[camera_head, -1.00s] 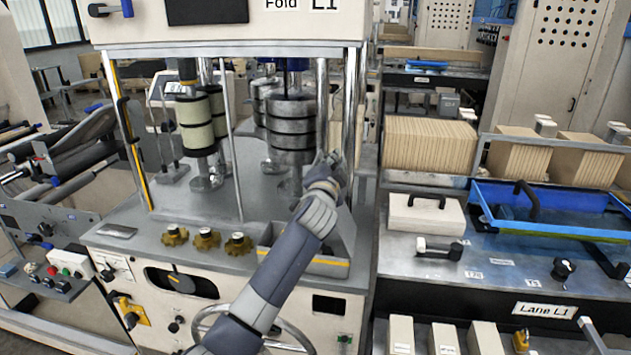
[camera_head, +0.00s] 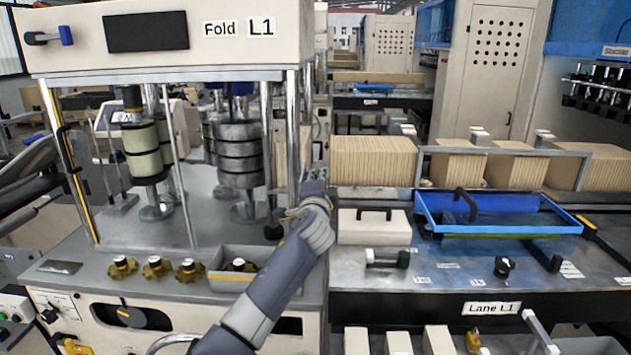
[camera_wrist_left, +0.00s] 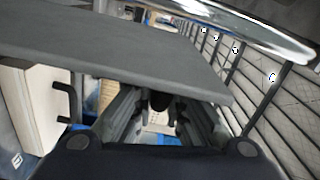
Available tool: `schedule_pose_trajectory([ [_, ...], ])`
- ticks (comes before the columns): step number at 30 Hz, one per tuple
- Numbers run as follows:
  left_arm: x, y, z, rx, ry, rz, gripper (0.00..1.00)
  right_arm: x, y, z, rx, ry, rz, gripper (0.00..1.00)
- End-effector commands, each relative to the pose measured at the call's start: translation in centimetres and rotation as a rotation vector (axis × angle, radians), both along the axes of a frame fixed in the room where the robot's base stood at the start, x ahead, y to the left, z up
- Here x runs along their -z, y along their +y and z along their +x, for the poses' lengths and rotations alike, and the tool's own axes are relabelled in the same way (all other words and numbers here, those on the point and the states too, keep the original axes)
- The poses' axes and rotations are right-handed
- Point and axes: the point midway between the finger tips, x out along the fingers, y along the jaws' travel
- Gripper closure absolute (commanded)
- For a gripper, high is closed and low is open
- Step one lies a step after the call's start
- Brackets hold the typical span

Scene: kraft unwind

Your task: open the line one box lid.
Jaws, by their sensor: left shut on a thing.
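A white box (camera_head: 375,229) with a black handle on its lid sits on the Lane L1 table, and its lid looks down. I cannot tell whether this is the line one box. In the wrist view a pale box (camera_wrist_left: 32,105) with a black handle stands at the left. My left gripper (camera_head: 314,192) is just left of the white box, beside the fold machine's right front post. In the wrist view it (camera_wrist_left: 160,108) is shut on a small dark thing, mostly hidden. A dark grey panel (camera_wrist_left: 120,52) crosses above its fingers.
The fold machine (camera_head: 170,95) labelled L1 stands at the left, with a grey bin (camera_head: 228,281) on its front ledge. A blue-framed tray (camera_head: 500,229) lies right of the white box. Stacked tan sheets (camera_head: 373,160) stand behind. The table front holds a black-handled clamp (camera_head: 388,259).

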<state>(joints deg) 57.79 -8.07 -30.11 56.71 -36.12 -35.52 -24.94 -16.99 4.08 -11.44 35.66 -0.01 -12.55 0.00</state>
Motion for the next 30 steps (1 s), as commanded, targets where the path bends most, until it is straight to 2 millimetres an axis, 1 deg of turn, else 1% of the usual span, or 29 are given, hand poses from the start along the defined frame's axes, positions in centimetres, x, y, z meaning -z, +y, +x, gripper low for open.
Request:
schedule_pose_trajectory([
  [1, 0.0, -0.3, -0.1, 0.005, 0.001, -0.006, 1.00, 0.0, -0.1, -0.1, -0.001, 0.001, -0.001, 0.23],
  [6, 0.1, -0.2, -0.1, 0.005, 0.001, -0.007, 1.00, 0.0, -0.4, -0.3, -0.002, 0.004, -0.005, 0.23],
  [7, 0.1, -0.2, -0.1, 0.005, 0.001, -0.007, 0.83, 0.0, -0.5, -0.3, -0.003, 0.005, -0.005, 0.23],
  [9, 0.1, -0.2, 0.0, 0.004, 0.001, -0.006, 0.69, 0.0, -0.6, -0.4, -0.003, 0.007, -0.008, 0.23],
  [18, 0.1, 0.0, 0.0, 0.001, 0.002, -0.003, 0.69, 0.0, -1.1, -0.6, -0.005, 0.011, -0.013, 0.23],
  [22, 0.1, 0.0, -0.3, 0.000, 0.002, -0.003, 0.69, 0.1, -1.0, -0.6, -0.004, 0.010, -0.012, 0.23],
  [26, 0.2, 0.0, -1.2, 0.001, 0.000, -0.004, 0.69, 0.0, -0.9, -0.5, -0.004, 0.008, -0.010, 0.23],
  [30, 0.2, 0.1, -3.0, 0.001, 0.001, -0.004, 0.69, 0.0, -0.8, -0.5, -0.003, 0.007, -0.010, 0.23],
])
